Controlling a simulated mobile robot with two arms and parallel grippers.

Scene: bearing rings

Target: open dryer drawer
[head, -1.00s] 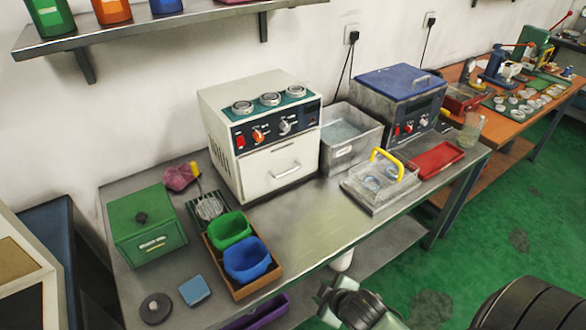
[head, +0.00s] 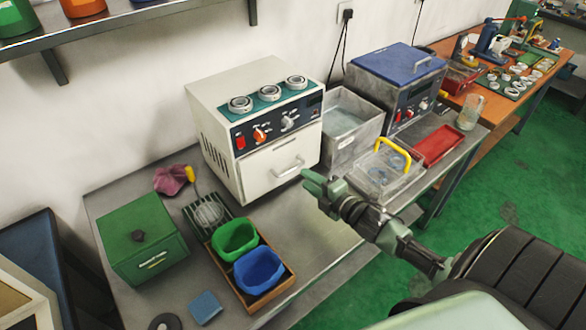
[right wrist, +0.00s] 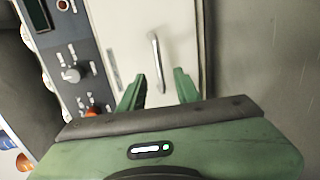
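The dryer is a white box (head: 222,140) with a dark control panel and several bearing rings on top, standing on the metal table. Its front drawer (head: 270,176) looks closed and has a silver bar handle (head: 289,167). My right gripper (head: 310,180) is just in front of the dryer, close to the right of the handle. In the right wrist view, its two green fingers (right wrist: 160,85) are apart and empty, pointing at the drawer front, with the handle (right wrist: 157,60) ahead between them. The handle is not seen touching a finger. My left gripper is not in view.
A metal basin (head: 352,125) and a blue-lidded machine (head: 397,80) stand right of the dryer. A clear tray with a yellow handle (head: 392,149) lies near my right arm. Green and blue bins (head: 258,270) stand front left. The table before the drawer is mostly clear.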

